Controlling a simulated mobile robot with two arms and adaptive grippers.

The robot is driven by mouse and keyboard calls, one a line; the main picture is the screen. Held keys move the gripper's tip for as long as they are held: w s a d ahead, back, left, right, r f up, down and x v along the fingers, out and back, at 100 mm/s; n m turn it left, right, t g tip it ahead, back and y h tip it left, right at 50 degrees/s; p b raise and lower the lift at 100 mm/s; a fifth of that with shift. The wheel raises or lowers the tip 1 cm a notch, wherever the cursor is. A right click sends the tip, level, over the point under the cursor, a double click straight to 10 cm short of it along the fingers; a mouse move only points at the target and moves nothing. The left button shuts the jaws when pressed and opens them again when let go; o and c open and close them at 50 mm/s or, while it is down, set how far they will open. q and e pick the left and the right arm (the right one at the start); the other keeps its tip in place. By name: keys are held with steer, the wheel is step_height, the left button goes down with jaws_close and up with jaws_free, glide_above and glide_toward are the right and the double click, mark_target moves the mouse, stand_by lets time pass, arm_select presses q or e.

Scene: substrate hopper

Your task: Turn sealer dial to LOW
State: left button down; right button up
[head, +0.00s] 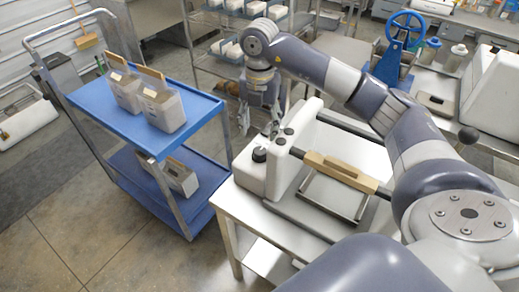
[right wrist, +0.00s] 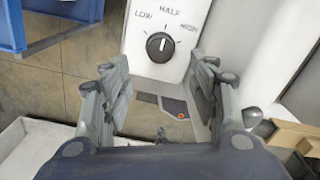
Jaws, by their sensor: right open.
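The sealer (head: 312,143) is a white machine with a wooden-handled bar, standing on a metal table. Its black dial (right wrist: 160,46) sits on a white panel in the right wrist view, with labels LOW to the left, HALF above and a partly legible third label to the right. The white pointer line points up, close to HALF. In the head view a black knob (head: 260,154) shows at the sealer's left end. My right gripper (head: 258,128) hangs above and just behind that end. In the wrist view its open, empty fingers (right wrist: 158,68) lie below the dial, apart from it.
A blue cart (head: 190,103) with several grey containers (head: 162,109) stands left of the sealer's table (head: 229,200). The wooden handle (head: 340,172) sticks out at the sealer's front. A wire shelf (head: 205,62) stands behind. Floor shows between cart and table.

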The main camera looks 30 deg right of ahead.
mark_target(260, 151)
arm_select(q)
steer(key=r+p, duration=0.1)
steer(key=s+r+p, duration=0.1)
steer(key=shift+s+r, duration=0.1)
steer(key=shift+r, duration=0.25)
arm_select(e)
step_height(260, 151, down, 9)
steer(key=c, duration=1.1)
